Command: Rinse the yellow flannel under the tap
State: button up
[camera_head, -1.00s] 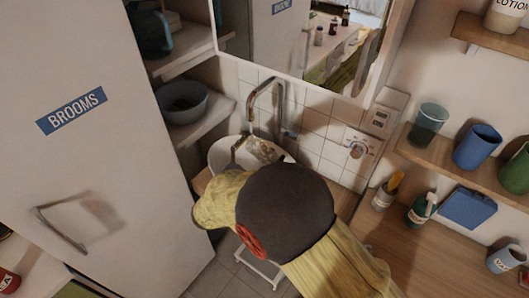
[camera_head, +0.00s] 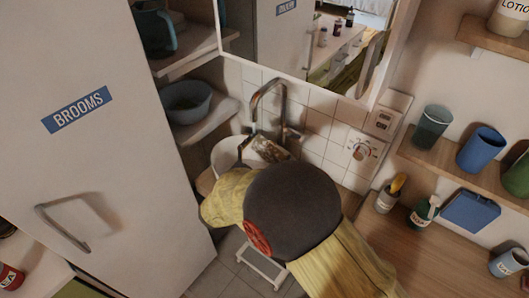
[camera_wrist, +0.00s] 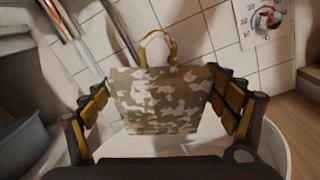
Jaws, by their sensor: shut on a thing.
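No plain yellow cloth shows. The flannel shows partly in the head view (camera_head: 268,149), over the white basin (camera_head: 226,150), close to the tap (camera_head: 268,92). In the head view my arm hides most of my gripper and part of the basin. In the wrist view the tap's metal pipes (camera_wrist: 72,30) stand behind and left of the flannel, and the basin rim (camera_wrist: 274,148) curves below. No running water can be made out.
A tall white door marked BROOMS (camera_head: 120,170) stands left. A shelf with a blue-grey bowl (camera_head: 188,103) is beside the basin. A mirror cabinet (camera_head: 300,45) hangs above. A dial (camera_head: 362,151) is on the tiled wall. Cups and bottles stand on the right.

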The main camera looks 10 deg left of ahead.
jog(key=shift+a, duration=0.15)
jog(key=shift+s+a, duration=0.25)
jog(key=shift+a, duration=0.15)
jog(key=shift+w+d, duration=0.1)
jog(key=shift+d, duration=0.1)
dwell(0.3)
jog(key=shift+w+d, duration=0.15)
jog(key=shift+d, duration=0.25)
jog(key=shift+a, duration=0.2)
jog(key=shift+s+a, duration=0.25)
jog(key=shift+a, duration=0.15)
jog(key=shift+w+d, duration=0.1)
jog(key=shift+d, duration=0.1)
jog(key=shift+w+d+p, duration=0.15)
jog(key=shift+d+p, duration=0.15)
jog(key=shift+d, duration=0.1)
jog(key=shift+a, duration=0.15)
